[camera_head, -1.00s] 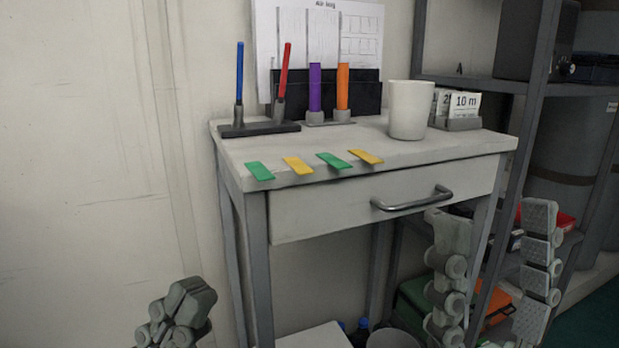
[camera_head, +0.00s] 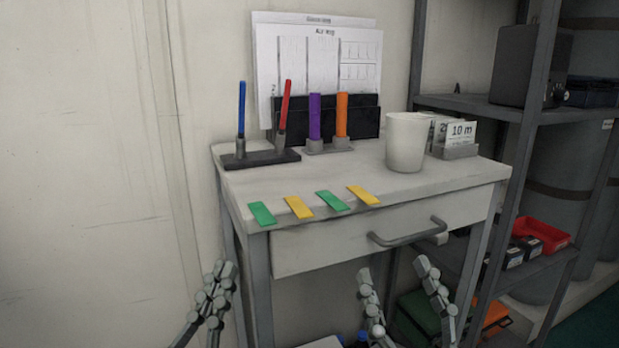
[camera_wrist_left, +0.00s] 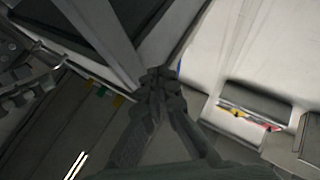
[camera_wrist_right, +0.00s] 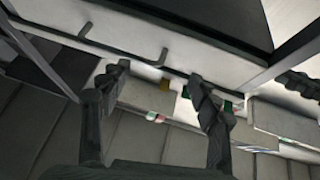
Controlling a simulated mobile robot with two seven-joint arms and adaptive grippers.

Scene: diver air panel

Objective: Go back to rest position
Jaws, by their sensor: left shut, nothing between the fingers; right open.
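My left gripper (camera_head: 222,272) is low in the head view, left of the small table's front leg and below the tabletop. It is shut and empty, and in the left wrist view its fingers (camera_wrist_left: 158,80) meet. My right gripper (camera_head: 395,268) is low in front of the table, under the drawer handle. Its two fingers stand apart with nothing between them, and the right wrist view shows the same open gap (camera_wrist_right: 160,85). Both grippers are apart from the objects on the table.
The table (camera_head: 350,178) holds a pen stand (camera_head: 262,158), purple and orange tubes, a white cup (camera_head: 406,142) and a card holder (camera_head: 455,150). Green and yellow tags (camera_head: 299,207) lie along its front edge. A shelf rack (camera_head: 530,110) stands right. The wall at left is clear.

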